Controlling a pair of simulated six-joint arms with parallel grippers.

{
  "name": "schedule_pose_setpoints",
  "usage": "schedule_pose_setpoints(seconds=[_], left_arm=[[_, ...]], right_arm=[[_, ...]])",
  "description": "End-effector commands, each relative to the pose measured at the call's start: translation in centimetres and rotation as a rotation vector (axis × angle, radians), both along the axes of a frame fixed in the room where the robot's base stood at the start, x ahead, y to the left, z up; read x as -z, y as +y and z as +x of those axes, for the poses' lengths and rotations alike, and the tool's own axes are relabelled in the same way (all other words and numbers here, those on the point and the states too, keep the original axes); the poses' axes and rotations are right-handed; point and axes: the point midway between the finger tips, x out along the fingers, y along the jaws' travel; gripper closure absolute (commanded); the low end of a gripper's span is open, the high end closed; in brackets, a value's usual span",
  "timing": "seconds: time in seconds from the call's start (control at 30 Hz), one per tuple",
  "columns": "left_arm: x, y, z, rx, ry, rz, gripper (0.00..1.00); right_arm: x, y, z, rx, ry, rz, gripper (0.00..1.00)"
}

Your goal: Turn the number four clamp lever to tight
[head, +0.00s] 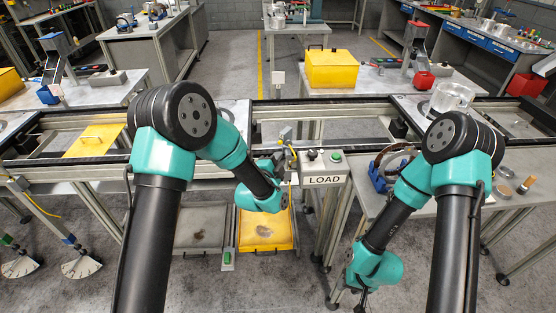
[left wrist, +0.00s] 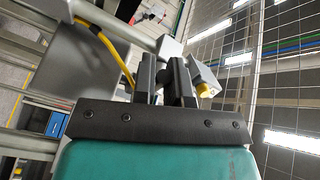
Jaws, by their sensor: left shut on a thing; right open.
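My left gripper (head: 282,163) is at the front rail of the conveyor frame, left of the LOAD sign, partly hidden by my own wrist. In the left wrist view its two dark fingers (left wrist: 166,80) are close together, shut on a small dark piece. A grey post (left wrist: 169,48) stands just beyond the fingertips. I cannot read a number on the held piece or tell which lever it is. My right gripper (head: 360,293) hangs low in front of the right-hand table, open and mostly hidden. Two white fan-shaped dials (head: 82,265) with small levers are at the lower left.
The LOAD sign (head: 324,180) has a green button above it. A yellow cable (left wrist: 118,58) runs beside the left gripper, and a grey box with a yellow end (left wrist: 205,78) is close on its other side. A yellow tray (head: 268,230) lies below.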

Motion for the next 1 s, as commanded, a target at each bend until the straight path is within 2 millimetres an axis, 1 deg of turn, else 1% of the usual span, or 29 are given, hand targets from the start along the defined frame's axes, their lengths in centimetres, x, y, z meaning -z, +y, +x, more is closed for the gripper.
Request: schedule_pose_setpoints(seconds=[0.03,0.47,0.67,1.0], left_arm=[[0.1,-0.3,-0.1,0.008,0.002,0.001,1.0],[0.3,-0.5,-0.1,0.01,-0.002,-0.052,1.0],[0.7,-0.7,-0.1,0.011,-0.01,-0.158,1.0],[1.4,-1.3,-0.1,0.012,-0.028,-0.41,1.0]], right_arm=[[0.0,0.0,0.0,0.0,0.0,0.0,0.57],[0.0,0.0,0.0,0.0,0.0,0.0,0.57],[0.0,0.0,0.0,0.0,0.0,0.0,0.57],[0.0,0.0,0.0,0.0,0.0,0.0,0.57]])
